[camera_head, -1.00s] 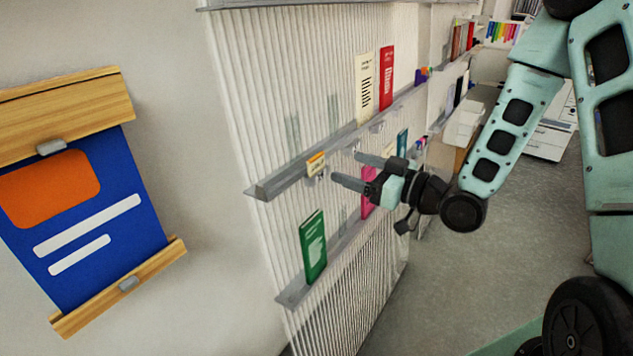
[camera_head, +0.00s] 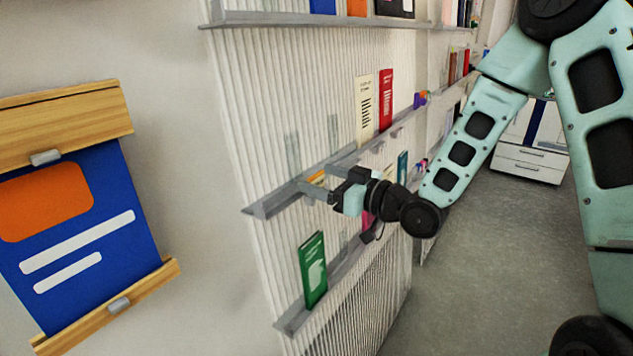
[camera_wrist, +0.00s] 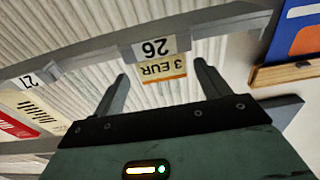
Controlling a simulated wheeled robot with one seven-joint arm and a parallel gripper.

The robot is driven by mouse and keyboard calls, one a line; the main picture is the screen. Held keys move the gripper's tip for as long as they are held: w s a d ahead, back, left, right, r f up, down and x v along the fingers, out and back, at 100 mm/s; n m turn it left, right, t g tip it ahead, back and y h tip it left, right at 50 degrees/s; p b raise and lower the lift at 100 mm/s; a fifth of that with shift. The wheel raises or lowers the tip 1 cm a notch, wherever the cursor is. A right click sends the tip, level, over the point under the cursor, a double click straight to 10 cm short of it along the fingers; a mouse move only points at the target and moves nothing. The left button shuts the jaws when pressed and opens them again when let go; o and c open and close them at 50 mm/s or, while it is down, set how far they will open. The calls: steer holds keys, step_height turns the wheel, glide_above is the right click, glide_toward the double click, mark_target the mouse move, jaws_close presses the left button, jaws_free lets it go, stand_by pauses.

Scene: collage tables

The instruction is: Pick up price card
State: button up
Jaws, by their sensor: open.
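The price card (camera_wrist: 163,69) reads "3 EUR", has an orange band and appears upside down in the wrist view, just under a white "26" label (camera_wrist: 154,47) on the shelf edge. In the head view only a small orange-yellow part of the price card (camera_head: 317,177) shows at the shelf's near end; my gripper hides the rest. My gripper (camera_wrist: 161,74) is open, with one finger on each side of the card. Both fingers look apart from it, though the depth gap is hard to judge.
The grey shelf (camera_head: 264,208) holds a cream book (camera_head: 364,108) and a red book (camera_head: 386,100). A green book (camera_head: 313,270) stands on the lower shelf. A blue poster with wooden bars (camera_head: 90,240) hangs at the left. Open floor (camera_head: 480,270) lies to the right.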

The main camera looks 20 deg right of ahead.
steer(key=p+x, duration=0.1)
steer(key=x, duration=0.2)
steer(key=shift+a+r+p, duration=0.15)
steer(key=shift+a+p, duration=0.15)
steer(key=shift+p, duration=0.05)
steer(key=shift+w+a, duration=0.1)
steer(key=shift+w, duration=0.15)
steer(key=c, duration=1)
step_height(320, 180, up, 18)
steer(key=b, duration=0.2)
glide_above(317, 178)
steer(key=x, duration=0.2)
steer(key=shift+w, duration=0.2)
